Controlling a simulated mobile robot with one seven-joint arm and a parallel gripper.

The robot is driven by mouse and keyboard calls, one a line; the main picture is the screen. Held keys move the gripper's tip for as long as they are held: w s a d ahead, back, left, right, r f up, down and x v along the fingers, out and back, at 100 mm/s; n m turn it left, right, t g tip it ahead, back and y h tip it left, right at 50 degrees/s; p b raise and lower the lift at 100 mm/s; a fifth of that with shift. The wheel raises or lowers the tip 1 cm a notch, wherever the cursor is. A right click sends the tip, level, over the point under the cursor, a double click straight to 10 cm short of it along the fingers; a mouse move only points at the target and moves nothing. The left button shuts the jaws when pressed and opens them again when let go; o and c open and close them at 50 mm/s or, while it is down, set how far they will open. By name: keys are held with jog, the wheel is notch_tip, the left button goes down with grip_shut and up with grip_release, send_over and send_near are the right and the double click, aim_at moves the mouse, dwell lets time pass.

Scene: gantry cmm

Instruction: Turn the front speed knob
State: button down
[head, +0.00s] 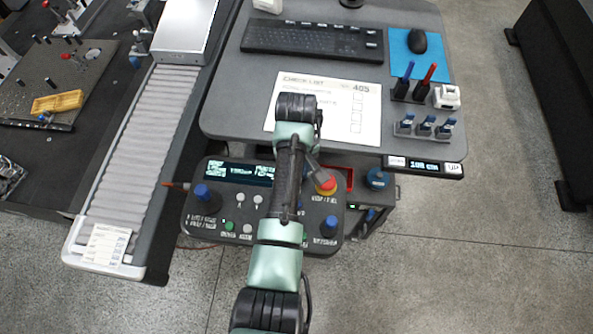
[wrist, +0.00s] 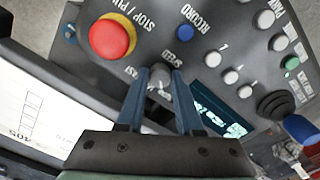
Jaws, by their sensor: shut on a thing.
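The control panel (head: 232,222) sits below the desk's front edge in the head view, with its screen, buttons and joysticks. In the wrist view the panel (wrist: 215,45) fills the upper part. The grey speed knob (wrist: 160,80) stands below the SPEED label, between the red stop button (wrist: 112,37) and the screen (wrist: 222,115). My gripper (wrist: 161,73) has its two blue fingers on either side of the knob and is shut on it. In the head view my arm covers the knob; the stop button (head: 326,184) shows to the right of the arm.
Blue-topped joysticks (head: 203,194) (head: 329,227) stand at both ends of the panel. Behind it is the desk (head: 225,110) with a checklist sheet (head: 345,125) and keyboard (head: 310,40). A roller conveyor (head: 140,150) runs at the left. Open floor (head: 470,270) lies at the right.

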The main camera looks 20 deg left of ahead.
jog(key=shift+w+r, duration=0.1)
jog(key=c, duration=0.6)
grip_release()
